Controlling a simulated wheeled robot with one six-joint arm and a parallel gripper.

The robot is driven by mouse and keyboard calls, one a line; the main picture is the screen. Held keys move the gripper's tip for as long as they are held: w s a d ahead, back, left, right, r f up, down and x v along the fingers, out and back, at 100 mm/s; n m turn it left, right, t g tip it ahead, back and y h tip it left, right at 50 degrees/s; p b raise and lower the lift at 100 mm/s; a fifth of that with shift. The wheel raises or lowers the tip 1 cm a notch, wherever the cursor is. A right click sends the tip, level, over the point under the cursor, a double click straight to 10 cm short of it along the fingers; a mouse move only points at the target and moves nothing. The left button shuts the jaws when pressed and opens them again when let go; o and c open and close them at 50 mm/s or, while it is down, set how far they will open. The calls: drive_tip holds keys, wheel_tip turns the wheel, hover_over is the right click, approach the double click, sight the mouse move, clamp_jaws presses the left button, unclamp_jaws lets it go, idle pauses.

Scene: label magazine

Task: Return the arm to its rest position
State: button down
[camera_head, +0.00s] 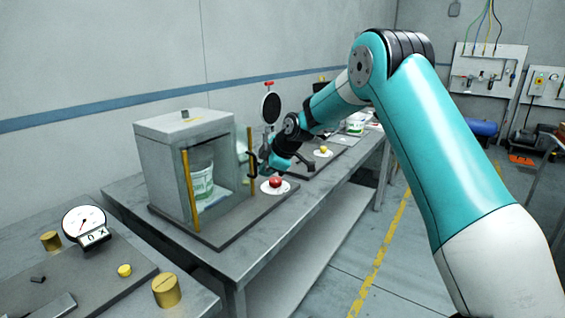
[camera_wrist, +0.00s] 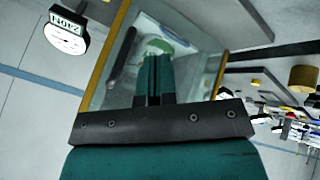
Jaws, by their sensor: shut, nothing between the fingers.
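My teal and white arm (camera_head: 433,150) reaches from the lower right toward the bench. My gripper (camera_head: 266,158) is at the right side of the open-fronted grey cabinet (camera_head: 185,122), partly hidden by its own wrist. In the wrist view my gripper (camera_wrist: 153,72) is shut, with its two teal fingers together and nothing between them. The fingers point toward the cabinet's inside. A white and green tub (camera_head: 201,182) stands in the cabinet. The gap between fingers and cabinet is hard to judge.
Yellow posts (camera_head: 190,190) flank the cabinet opening. A red button (camera_head: 276,182) on a white disc sits below my gripper. A dial gauge (camera_head: 84,224) and brass cylinders (camera_head: 166,290) stand at lower left. The floor (camera_head: 385,285) beside the bench is clear.

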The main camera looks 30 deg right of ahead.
drive_tip(key=w+b+v, duration=0.1)
drive_tip(key=b+v, duration=0.1)
drive_tip(key=v, duration=0.7)
drive_tip(key=s+a+r+m+g+y, duration=0.1)
drive_tip(key=s+a+r+m+g, duration=0.15)
drive_tip(key=s+a, duration=1.35)
drive_tip(key=s+a+f+m+g, duration=0.1)
drive_tip(key=s+a+m+g, duration=0.1)
drive_tip(key=s, duration=1)
drive_tip(key=s+a+f+m+g, duration=0.2)
drive_tip(key=s, duration=1)
drive_tip(key=shift+s+f, duration=0.2)
drive_tip(key=shift+f, duration=0.1)
